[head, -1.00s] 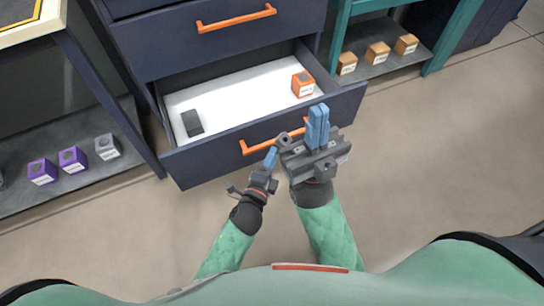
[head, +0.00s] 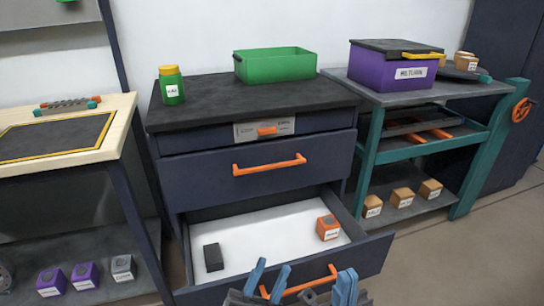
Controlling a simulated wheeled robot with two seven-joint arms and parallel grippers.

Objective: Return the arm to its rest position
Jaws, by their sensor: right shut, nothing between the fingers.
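My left gripper (head: 268,280) shows at the bottom edge, in front of the open lower drawer (head: 372,262). Its two blue fingers stand apart with nothing seen between them. My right gripper (head: 345,288) is just to its right, its blue fingers together and empty. Both overlap the drawer front and its orange handle (head: 300,287) in the picture; whether they touch it cannot be told. Most of both arms is below the frame.
The drawer holds an orange block (head: 327,228) and a dark block (head: 213,257). A green bin (head: 274,66) and green jar (head: 171,85) stand on the cabinet. A purple box (head: 395,68) sits on the right cart. A wooden-topped bench (head: 118,120) stands left.

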